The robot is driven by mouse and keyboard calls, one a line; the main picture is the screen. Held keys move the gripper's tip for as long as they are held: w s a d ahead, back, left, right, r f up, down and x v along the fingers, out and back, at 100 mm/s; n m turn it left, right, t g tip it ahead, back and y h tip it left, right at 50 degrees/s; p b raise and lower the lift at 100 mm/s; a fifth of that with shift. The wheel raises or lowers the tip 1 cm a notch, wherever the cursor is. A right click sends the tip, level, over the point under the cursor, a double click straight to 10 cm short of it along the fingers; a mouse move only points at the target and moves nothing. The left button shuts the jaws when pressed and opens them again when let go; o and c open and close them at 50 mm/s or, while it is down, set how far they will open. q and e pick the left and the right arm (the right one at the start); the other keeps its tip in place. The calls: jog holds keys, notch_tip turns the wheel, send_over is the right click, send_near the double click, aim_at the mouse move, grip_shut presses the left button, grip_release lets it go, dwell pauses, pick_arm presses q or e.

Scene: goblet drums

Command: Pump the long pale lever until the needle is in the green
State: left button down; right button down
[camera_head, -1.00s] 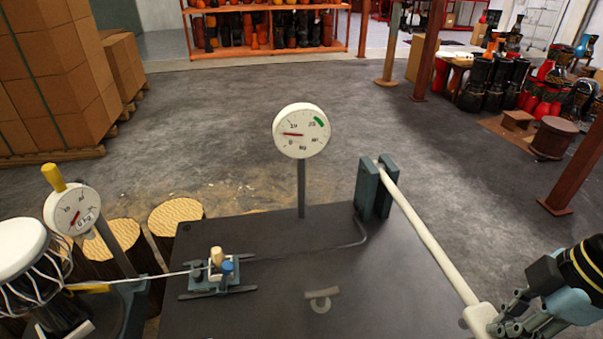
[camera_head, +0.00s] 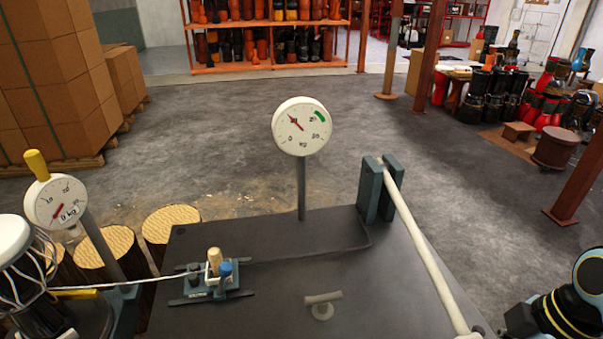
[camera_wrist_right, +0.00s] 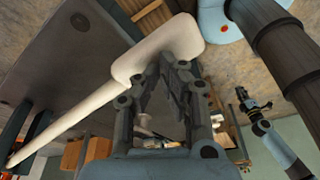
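The long pale lever (camera_head: 425,247) runs from a blue-grey bracket (camera_head: 379,188) down to the lower right, its end cut off by the frame. The round gauge (camera_head: 301,126) on a post has its red needle (camera_head: 295,122) at upper left, short of the green band (camera_head: 321,116). In the right wrist view, the lever's thick pale end block (camera_wrist_right: 160,52) lies at the fingertips of my right gripper (camera_wrist_right: 170,70). The fingers appear closed on it, with a gap between them; their far sides are hidden. My left gripper is out of view.
A second gauge (camera_head: 56,201) stands at left beside a corded drum (camera_head: 20,262). A small block with knobs (camera_head: 215,275) and a T-shaped handle (camera_head: 322,304) sit on the dark table (camera_head: 270,312).

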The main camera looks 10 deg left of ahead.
notch_tip(320, 180, up, 18)
jog(key=s+p, duration=0.1)
jog(key=p, duration=1.2)
jog(key=shift+d+r, duration=0.25)
jog(key=shift+d, duration=0.05)
jog(key=shift+f, duration=0.1)
